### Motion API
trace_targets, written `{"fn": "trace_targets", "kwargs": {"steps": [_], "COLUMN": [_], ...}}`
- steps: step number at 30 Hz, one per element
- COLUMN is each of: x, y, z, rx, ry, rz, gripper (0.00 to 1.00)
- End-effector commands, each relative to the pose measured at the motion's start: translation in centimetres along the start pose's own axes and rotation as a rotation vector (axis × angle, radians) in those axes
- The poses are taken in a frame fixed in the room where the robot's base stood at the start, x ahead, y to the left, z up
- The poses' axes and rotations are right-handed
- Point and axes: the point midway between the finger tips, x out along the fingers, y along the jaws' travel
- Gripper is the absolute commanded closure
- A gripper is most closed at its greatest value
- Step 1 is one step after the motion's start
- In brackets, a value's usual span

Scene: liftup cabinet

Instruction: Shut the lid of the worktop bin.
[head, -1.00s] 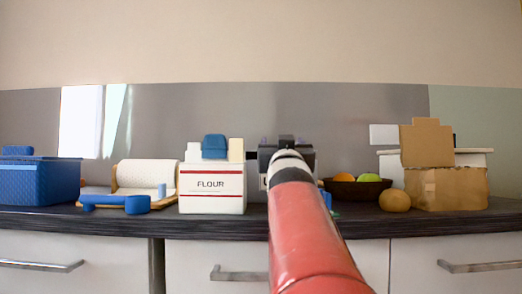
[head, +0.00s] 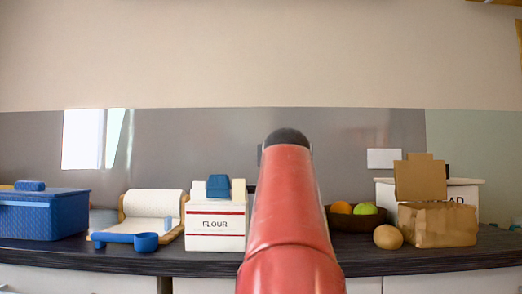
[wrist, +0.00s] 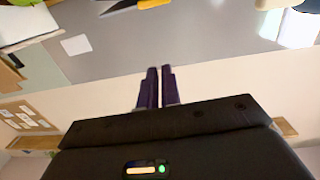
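A brown, creased-looking box (head: 446,226) stands at the right of the worktop in the head view. A brown panel with a tab (head: 421,180) stands upright at its back, like a raised lid; this looks like the bin with its lid open. No other container shows a raised lid. My gripper is hidden behind my red arm in the head view. In the wrist view its two purple fingers (wrist: 160,88) are close together, with nothing seen between them. They are over bare wall, apart from the bin.
A white box lettered "AD" (head: 462,193) stands behind the brown box. A round brown item (head: 388,237) and a fruit bowl (head: 345,220) lie to its left.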

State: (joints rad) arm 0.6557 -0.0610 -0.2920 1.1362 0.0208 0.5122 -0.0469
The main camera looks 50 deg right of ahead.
Motion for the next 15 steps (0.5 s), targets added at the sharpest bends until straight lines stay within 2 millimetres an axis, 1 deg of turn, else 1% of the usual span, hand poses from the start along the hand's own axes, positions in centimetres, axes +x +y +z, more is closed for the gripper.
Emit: {"fn": "trace_targets", "kwargs": {"steps": [1,3,6,9,12,15], "x": [0.2,0.2,-0.2,-0.5,-0.5,0.3], "y": [0.2,0.1,-0.1,-0.2,-0.3,-0.5], "z": [-2.9,-3.6,-4.0,-4.0,-3.6,-3.0], "rx": [-0.001,-0.001,0.000,-0.001,0.000,0.000], "ry": [-0.072,-0.172,-0.285,-0.354,-0.384,-0.391], "rz": [0.003,-0.008,-0.029,-0.046,-0.054,-0.056], "gripper": [1.00,1.00,1.00,1.00,1.00,1.00]}}
